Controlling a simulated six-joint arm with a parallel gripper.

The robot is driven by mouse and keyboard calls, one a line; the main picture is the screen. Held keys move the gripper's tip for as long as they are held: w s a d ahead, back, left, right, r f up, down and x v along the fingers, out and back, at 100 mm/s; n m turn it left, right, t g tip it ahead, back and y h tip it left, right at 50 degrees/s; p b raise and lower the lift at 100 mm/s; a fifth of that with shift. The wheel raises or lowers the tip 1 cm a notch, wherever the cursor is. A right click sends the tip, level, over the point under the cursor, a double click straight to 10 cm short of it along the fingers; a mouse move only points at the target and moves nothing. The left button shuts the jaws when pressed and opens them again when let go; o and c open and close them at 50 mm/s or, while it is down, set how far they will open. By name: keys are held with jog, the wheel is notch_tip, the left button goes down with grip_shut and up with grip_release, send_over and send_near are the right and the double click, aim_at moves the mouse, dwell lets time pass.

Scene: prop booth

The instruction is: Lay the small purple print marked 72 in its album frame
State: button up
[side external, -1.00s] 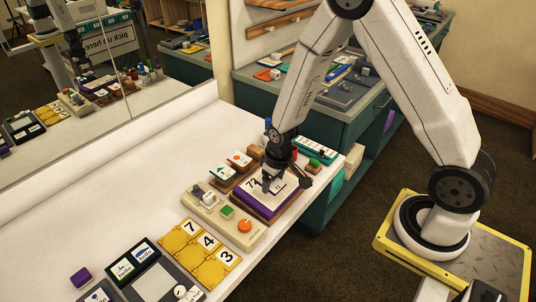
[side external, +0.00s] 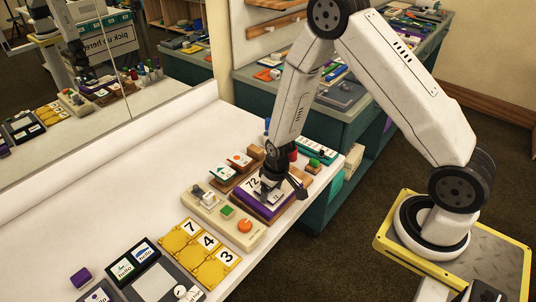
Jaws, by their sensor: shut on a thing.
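The purple print (side external: 247,203) has a white top with a dark 72 on it. It lies on or in a brown base (side external: 285,211) near the table's right edge, apparently its album frame. I cannot tell whether it is fully seated. My gripper (side external: 271,196) points down over the print's middle and is shut on it. The jaws hide part of the white top, and their exact contact is too small to see.
A beige panel (side external: 207,213) with a green square and orange knob lies just left of the print. Yellow number tiles (side external: 213,262) lie in front. Card stands (side external: 222,175) and a teal strip (side external: 314,150) stand behind. The table's left middle is clear.

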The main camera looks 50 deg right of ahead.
jog(key=o, duration=1)
jog(key=shift+o, duration=0.2)
jog(key=shift+r, duration=0.15)
jog(key=shift+s+d+r, duration=0.1)
jog(key=shift+s+r, duration=0.1)
jog(key=shift+r, duration=1.05)
jog(key=shift+s+a+r, duration=0.1)
jog(key=shift+s+r, duration=0.05)
jog(key=shift+r, duration=1.1)
jog(key=shift+s+d+r, duration=0.1)
jog(key=shift+s+r, duration=0.1)
jog(key=shift+r, duration=1.05)
jog(key=s+a+r+t, duration=0.1)
jog(key=s+a+r, duration=0.1)
jog(key=s+r, duration=0.7)
jog(key=shift+v, duration=1.1)
